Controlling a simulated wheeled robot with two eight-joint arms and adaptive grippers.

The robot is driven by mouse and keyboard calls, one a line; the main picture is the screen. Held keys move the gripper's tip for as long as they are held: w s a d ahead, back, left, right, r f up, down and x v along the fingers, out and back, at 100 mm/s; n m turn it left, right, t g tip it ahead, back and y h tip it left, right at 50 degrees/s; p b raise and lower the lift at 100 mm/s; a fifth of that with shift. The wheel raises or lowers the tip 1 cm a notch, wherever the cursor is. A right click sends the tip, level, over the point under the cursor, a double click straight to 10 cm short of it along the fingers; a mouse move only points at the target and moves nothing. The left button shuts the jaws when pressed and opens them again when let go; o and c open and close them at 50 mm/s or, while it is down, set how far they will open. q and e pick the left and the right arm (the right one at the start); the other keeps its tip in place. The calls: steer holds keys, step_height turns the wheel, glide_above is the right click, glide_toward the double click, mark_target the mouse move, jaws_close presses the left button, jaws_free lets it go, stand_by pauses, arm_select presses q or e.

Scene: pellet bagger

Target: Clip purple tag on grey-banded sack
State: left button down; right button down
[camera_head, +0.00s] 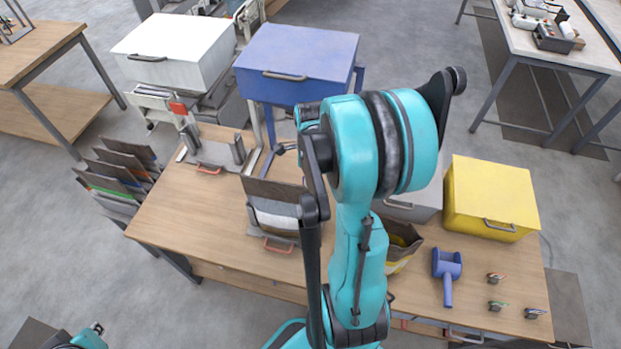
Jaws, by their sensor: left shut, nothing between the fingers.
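A sack (273,190) with a dark brown top and a pale grey-white band stands on the wooden table, in a holder with an orange handle. Small dark clips lie at the table's right end: one (495,278), a second with some green (498,305) and a third (535,313). I cannot make out a purple tag among them. My left gripper (283,149) shows small and dark beyond the sack, partly hidden by my large teal arm. It is shut and empty. My right gripper cannot be made out.
A sack with yellow (404,237) stands partly hidden behind my arm. A blue scoop (447,268) and yellow bin (490,196) are to the right. White (175,48) and blue (297,58) bins stand behind.

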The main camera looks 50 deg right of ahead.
steer(key=shift+s+a+f+b, duration=0.1)
steer(key=shift+f+b, duration=0.2)
steer(key=shift+b, duration=0.1)
stand_by(0.8)
steer(key=c, duration=1.6)
jaws_free()
steer(key=shift+c, duration=0.2)
steer(key=shift+r, duration=0.5)
step_height(320, 180, up, 11)
